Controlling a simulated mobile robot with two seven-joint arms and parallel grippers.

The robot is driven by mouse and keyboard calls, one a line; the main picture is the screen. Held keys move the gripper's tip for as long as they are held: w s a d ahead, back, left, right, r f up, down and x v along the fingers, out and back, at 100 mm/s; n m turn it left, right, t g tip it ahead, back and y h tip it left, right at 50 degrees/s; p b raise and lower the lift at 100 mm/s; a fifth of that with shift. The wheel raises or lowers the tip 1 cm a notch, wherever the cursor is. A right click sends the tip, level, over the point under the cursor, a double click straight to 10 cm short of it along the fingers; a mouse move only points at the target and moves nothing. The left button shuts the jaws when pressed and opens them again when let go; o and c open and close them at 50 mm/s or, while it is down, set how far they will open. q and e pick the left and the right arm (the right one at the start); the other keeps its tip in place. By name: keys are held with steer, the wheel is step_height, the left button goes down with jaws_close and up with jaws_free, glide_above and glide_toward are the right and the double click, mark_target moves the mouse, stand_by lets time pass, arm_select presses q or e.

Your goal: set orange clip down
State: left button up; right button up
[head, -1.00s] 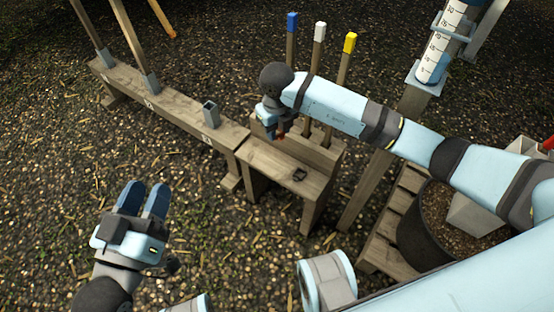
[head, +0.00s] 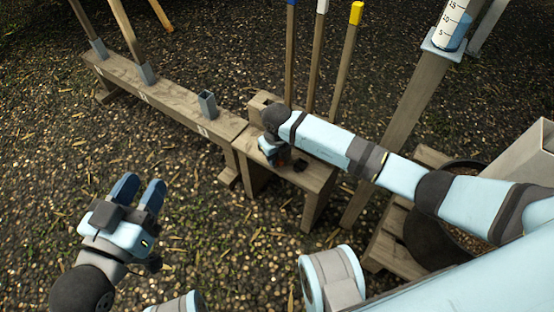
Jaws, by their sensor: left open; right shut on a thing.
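My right gripper (head: 277,161) is low over the top of the small wooden bench (head: 310,181). It is shut on the orange clip (head: 284,157), of which only a small reddish-orange bit shows beneath the gripper. My wrist hides the rest, and I cannot tell whether the clip touches the wood. A small dark piece (head: 300,166) sits on the bench just right of the gripper. My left gripper (head: 142,189) is open and empty over the gravel at the lower left, away from the bench.
A long low beam (head: 175,102) with grey sockets (head: 207,104) runs to the upper left; some hold poles. Several stakes, one yellow-topped (head: 356,13), stand behind the bench. A post with a graduated tube (head: 452,22), a dark pot (head: 425,235) and a pale box (head: 528,150) are at right.

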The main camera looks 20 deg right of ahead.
steer(key=shift+f, duration=0.65)
steer(key=o, duration=0.9)
